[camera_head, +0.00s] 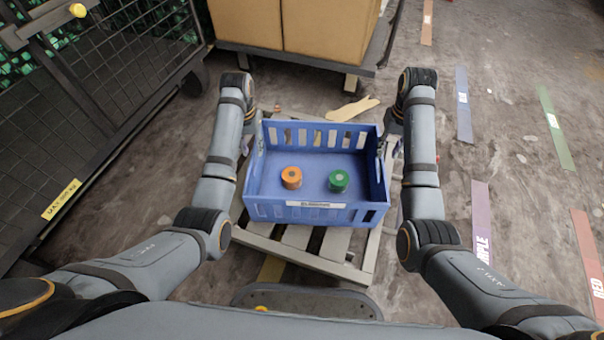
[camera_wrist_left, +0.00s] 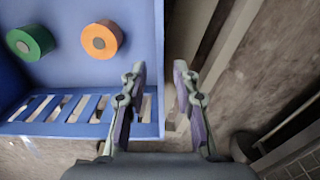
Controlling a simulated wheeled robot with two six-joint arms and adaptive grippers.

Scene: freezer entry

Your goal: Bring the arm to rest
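My left gripper (camera_head: 249,140) is at the left side of the blue crate (camera_head: 314,214). In the left wrist view my left gripper (camera_wrist_left: 158,85) has its fingers apart, with the rim of the crate (camera_wrist_left: 159,30) appearing between them and nothing clamped. My right gripper (camera_head: 392,137) is by the crate's right side, mostly hidden under its wrist, so its opening is unclear. Inside the crate are an orange roll (camera_head: 291,178) and a green roll (camera_head: 339,180). The left wrist view also shows the orange roll (camera_wrist_left: 101,40) and the green roll (camera_wrist_left: 30,42).
The crate sits on a slatted pallet (camera_head: 298,237). A dark mesh cage (camera_head: 100,80) stands at the left. Large cardboard boxes (camera_head: 290,22) are on a cart behind. Colored floor strips (camera_head: 463,105) mark the right floor, which is otherwise open.

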